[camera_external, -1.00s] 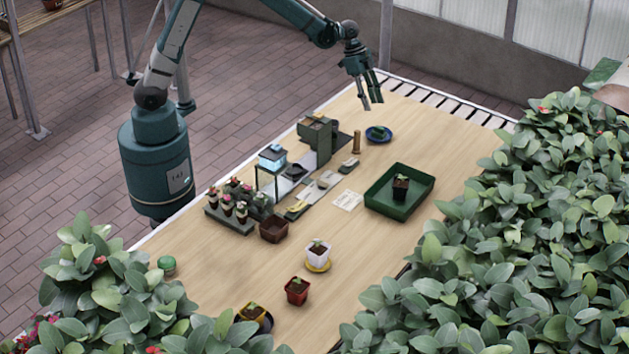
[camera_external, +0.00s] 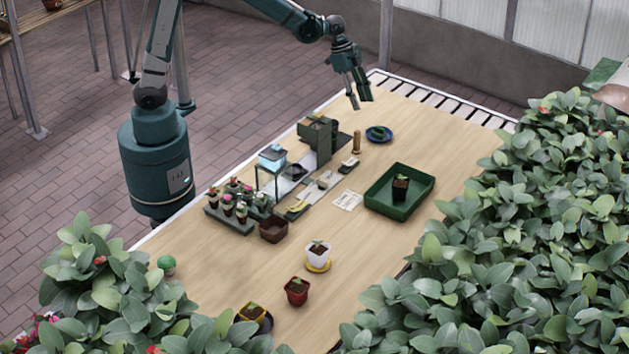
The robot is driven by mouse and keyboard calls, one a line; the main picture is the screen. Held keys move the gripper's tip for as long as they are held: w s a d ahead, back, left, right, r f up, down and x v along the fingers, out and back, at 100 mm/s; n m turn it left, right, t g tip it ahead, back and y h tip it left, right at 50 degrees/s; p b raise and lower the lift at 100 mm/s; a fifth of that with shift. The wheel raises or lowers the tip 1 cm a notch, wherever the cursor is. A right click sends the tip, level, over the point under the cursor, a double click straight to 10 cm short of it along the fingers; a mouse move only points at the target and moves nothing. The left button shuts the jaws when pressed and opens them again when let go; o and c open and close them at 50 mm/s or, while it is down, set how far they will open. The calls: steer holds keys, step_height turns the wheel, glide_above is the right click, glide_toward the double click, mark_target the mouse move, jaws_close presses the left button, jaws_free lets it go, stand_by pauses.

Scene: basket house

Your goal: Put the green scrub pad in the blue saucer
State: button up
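The blue saucer (camera_external: 388,138) lies near the far end of the wooden table. A small dark green piece (camera_external: 378,131), which looks like the scrub pad, rests in it. My gripper (camera_external: 361,103) hangs above the table, up and to the left of the saucer in the picture, clear of it. Its fingers point down and stand apart, with nothing between them.
A wooden peg (camera_external: 357,142) stands just left of the saucer. A green tray (camera_external: 420,178) with a black pot is nearer the camera. Organizers, pots and small plants fill the left side. Leafy bushes (camera_external: 540,220) border the right side.

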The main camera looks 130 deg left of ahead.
steer(key=s+d+r, duration=0.2)
steer(key=d+r, duration=0.2)
steer(key=d, duration=0.5)
steer(key=s+d+r, duration=0.1)
steer(key=d+r, duration=0.2)
steer(key=d, duration=0.6)
steer(key=s+d+r, duration=0.2)
steer(key=d+r, duration=0.2)
steer(key=d, duration=0.5)
steer(key=s+d+f+t, duration=0.1)
steer(key=s+d+t, duration=0.1)
steer(key=s+d, duration=1.5)
steer(key=d, duration=0.4)
steer(key=shift+t, duration=0.3)
steer(key=shift+o, duration=0.5)
